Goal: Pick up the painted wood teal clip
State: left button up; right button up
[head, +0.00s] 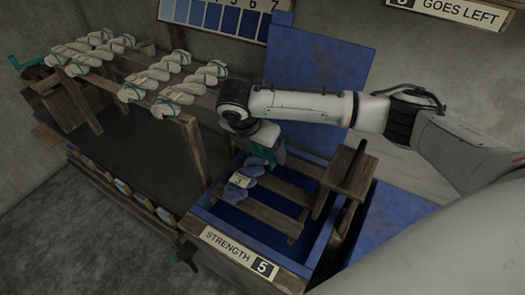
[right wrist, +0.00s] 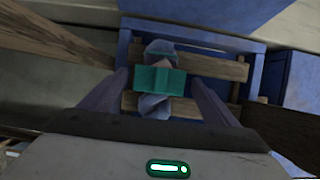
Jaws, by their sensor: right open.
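The teal clip (right wrist: 158,80) sits across a blue-grey yarn hank (right wrist: 155,105) in the right wrist view. In the head view a teal patch (head: 281,153) that looks like the clip shows just beside and below my right wrist, partly covered by it. My right gripper (right wrist: 158,75) is open, pointing down, with one finger to each side of the clip. I see no finger contact with the clip. In the head view the fingers are mostly hidden by the wrist. My left gripper is not in view.
The hank lies over wooden slats (head: 270,212) in a blue-lined bin with a "STRENGTH 5" sign (head: 240,252). A wooden post and block (head: 348,172) stand to the right.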

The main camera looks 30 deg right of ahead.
jog(key=shift+x, duration=1.2)
